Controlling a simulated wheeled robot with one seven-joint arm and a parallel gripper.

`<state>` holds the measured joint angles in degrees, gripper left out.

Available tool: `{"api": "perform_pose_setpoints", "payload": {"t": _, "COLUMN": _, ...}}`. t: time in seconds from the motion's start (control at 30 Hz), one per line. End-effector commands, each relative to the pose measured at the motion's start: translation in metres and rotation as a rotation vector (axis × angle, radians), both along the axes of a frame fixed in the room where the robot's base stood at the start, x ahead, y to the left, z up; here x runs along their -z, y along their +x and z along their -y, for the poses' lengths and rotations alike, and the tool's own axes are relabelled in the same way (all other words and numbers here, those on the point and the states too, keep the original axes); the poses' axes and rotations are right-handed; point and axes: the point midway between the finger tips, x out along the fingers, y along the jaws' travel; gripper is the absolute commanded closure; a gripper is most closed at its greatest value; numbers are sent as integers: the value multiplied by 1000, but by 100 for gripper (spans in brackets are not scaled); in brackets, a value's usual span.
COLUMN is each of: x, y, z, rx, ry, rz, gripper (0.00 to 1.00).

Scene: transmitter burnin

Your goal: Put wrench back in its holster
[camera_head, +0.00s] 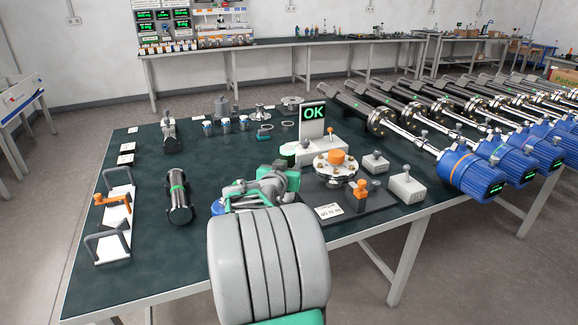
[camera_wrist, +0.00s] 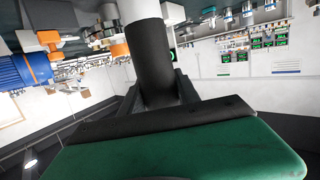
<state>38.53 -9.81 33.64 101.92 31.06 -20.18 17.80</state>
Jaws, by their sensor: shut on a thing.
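My gripper (camera_wrist: 158,98) is shut on a dark cylindrical handle in the wrist view, which I take to be the wrench (camera_wrist: 150,52). A pale section continues beyond the handle. In the head view my gripper is mostly hidden behind my grey and green arm, over the middle of the table, and I cannot make out the wrench there. I cannot tell for certain which thing is the holster. White plates with an orange handle (camera_head: 113,200) and a grey handle (camera_head: 108,238) lie at the table's left edge.
The dark green table (camera_head: 150,265) has a black cylinder with a green band (camera_head: 178,198) left of my arm. A flanged part with an orange cap (camera_head: 336,163), an OK display (camera_head: 313,115) and knobbed blocks (camera_head: 406,187) stand to the right. Blue transmitters (camera_head: 472,172) line the right side.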

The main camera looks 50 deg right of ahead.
Motion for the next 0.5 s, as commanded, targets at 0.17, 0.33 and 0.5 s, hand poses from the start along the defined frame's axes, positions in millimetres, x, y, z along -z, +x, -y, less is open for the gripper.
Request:
{"api": "perform_pose_setpoints", "payload": {"t": 0.17, "x": 4, "y": 0, "z": 0, "rx": 0, "ry": -5, "rz": 4, "gripper": 100}}
{"api": "perform_pose_setpoints", "payload": {"t": 0.33, "x": 8, "y": 0, "z": 0, "rx": 0, "ry": -5, "rz": 4, "gripper": 100}}
{"api": "perform_pose_setpoints", "payload": {"t": 0.5, "x": 13, "y": 0, "z": 0, "rx": 0, "ry": -5, "rz": 4, "gripper": 100}}
